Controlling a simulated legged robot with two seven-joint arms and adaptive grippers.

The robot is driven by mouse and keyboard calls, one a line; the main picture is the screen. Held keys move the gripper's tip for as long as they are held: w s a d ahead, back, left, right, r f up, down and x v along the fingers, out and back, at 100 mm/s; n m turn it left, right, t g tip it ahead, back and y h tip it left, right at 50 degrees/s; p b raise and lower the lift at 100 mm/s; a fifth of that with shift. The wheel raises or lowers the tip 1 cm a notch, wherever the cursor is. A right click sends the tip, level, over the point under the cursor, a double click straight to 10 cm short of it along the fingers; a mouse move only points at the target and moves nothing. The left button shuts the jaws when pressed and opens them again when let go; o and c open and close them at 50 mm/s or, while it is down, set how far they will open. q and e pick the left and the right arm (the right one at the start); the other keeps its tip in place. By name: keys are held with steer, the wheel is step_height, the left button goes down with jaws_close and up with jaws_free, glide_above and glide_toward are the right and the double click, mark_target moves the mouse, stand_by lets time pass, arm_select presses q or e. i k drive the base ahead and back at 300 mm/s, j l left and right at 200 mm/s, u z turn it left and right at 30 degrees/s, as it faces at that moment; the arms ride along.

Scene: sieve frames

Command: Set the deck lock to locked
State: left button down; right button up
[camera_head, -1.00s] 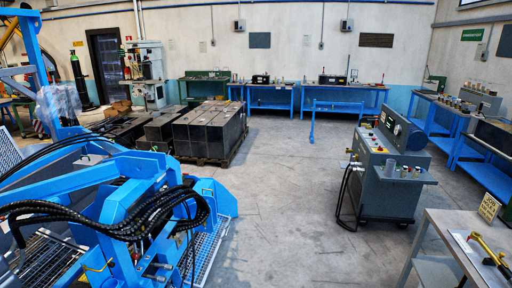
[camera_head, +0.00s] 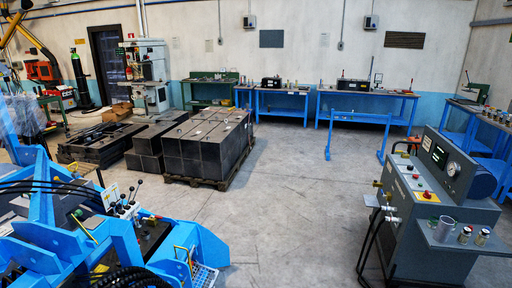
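I cannot make out a deck lock for certain in this view. A blue machine (camera_head: 118,250) with black hoses fills the lower left. It carries a small group of black-knobbed levers (camera_head: 125,198) and yellow handles on its frame. A grey control console (camera_head: 440,190) stands at the right, with a gauge, a lit green display, and red and yellow buttons on its sloping top. Neither of my grippers shows, and nothing of my arms is in view.
Dark blocks on a pallet (camera_head: 210,150) stand left of centre. Blue workbenches (camera_head: 365,105) line the back wall, with a low blue frame (camera_head: 355,140) before them. Cans sit on the console's side shelf (camera_head: 458,236). The grey floor (camera_head: 295,215) between machine and console is clear.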

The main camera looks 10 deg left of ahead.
mark_target(56, 178)
steer(key=i, duration=2.25)
steer(key=i+l, duration=0.1)
steer(key=i, duration=2.15)
steer(key=i+j+u, duration=0.25)
steer(key=i+u, duration=0.7)
steer(key=i+l+u, duration=0.1)
steer(key=i+u, duration=0.35)
steer(key=i+l+u, duration=0.3)
steer(key=i+u, duration=0.15)
steer(key=i+j+u, duration=0.25)
steer(key=i+u, duration=0.2)
steer(key=i, duration=0.25)
steer(key=i+u, duration=0.45)
steer(key=i, duration=0.3)
steer(key=i+l+u, duration=0.25)
steer(key=i+u, duration=0.25)
steer(key=i, duration=0.2)
steer(key=i+u, duration=0.35)
steer(key=i, duration=0.15)
steer(key=i+l+u, duration=0.15)
steer(key=i+u, duration=0.25)
steer(key=i+l+u, duration=0.35)
steer(key=i, duration=0.25)
